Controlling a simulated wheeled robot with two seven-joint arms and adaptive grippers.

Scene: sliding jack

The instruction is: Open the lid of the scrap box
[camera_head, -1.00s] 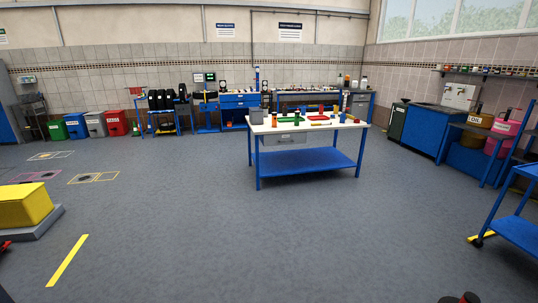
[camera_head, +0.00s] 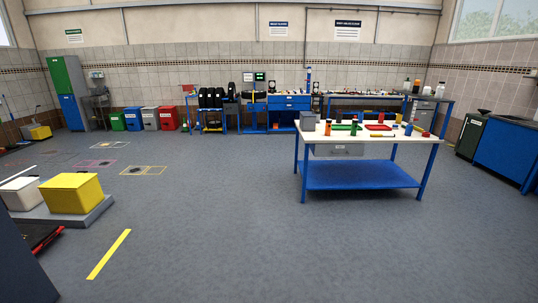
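Several lidded boxes stand in a row on the floor by the back wall at the left: a green box (camera_head: 117,122), a blue box (camera_head: 133,119), a grey-white box (camera_head: 150,119) and a red box (camera_head: 168,118). Their labels are too small to read, so I cannot tell which is the scrap box. Their lids look shut. The boxes are across the room from me. Neither of my grippers is in view.
A blue-legged workbench (camera_head: 360,174) stands to the right. A yellow box (camera_head: 72,193) sits on a grey platform (camera_head: 80,215) at the left. A dark block (camera_head: 15,265) fills the lower left corner. The middle floor (camera_head: 215,200) is clear.

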